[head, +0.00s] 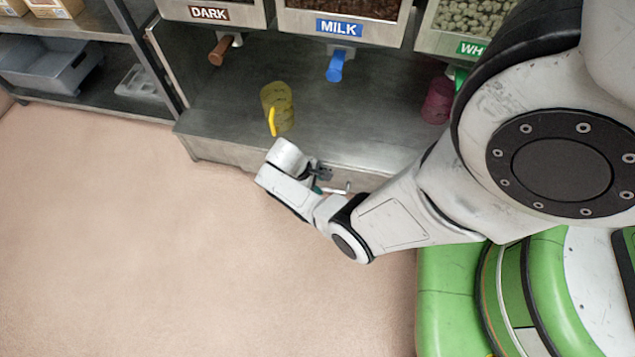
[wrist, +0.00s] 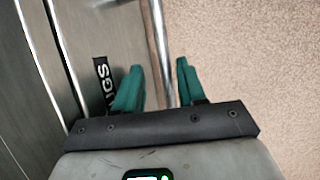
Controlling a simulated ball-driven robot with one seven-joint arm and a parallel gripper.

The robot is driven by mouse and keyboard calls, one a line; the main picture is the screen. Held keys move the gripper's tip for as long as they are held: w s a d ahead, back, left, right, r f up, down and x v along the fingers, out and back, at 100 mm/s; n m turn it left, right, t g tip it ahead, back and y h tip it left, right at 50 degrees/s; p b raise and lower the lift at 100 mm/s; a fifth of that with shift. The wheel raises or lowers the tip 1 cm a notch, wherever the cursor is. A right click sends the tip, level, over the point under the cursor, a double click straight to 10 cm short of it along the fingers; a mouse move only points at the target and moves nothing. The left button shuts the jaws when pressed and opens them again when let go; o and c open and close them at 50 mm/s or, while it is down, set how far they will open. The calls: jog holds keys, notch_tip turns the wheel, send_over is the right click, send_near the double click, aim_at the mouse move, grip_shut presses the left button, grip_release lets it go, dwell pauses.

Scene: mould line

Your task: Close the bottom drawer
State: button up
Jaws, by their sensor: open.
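The metal drawer front (wrist: 112,35) fills the left of the wrist view. It bears a black label (wrist: 104,85) with white letters, partly hidden by a finger. A bar handle (wrist: 160,40) runs along it. My gripper (wrist: 158,84) is open, with its green fingers on either side of the bar; I cannot tell if they touch it. In the head view my gripper (head: 318,184) is low at the front of the metal cabinet (head: 225,152), mostly hidden by my wrist. How far the drawer stands out cannot be told.
Above the cabinet top hang dispensers labelled DARK (head: 210,14), MILK (head: 340,27) and a third, cut off. A shelf with a grey bin (head: 50,68) is at left. The floor in front is clear.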

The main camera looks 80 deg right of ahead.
jog(key=p+v, duration=0.6)
jog(key=v, duration=0.4)
jog(key=shift+w+r, duration=0.2)
jog(key=shift+r, duration=0.15)
jog(key=shift+a, duration=0.15)
jog(key=s+a+r+t+y, duration=0.1)
jog(key=s+a+r+t, duration=0.15)
jog(key=a+r, duration=0.7)
jog(key=s+a+r+t+y, duration=0.1)
jog(key=a+r+t, duration=0.2)
jog(key=a+r, duration=0.7)
notch_tip(320, 180, up, 33)
jog(key=p, duration=3.5)
jog(key=shift+a+n, duration=0.3)
jog(key=shift+a, duration=0.05)
jog(key=shift+s, duration=0.15)
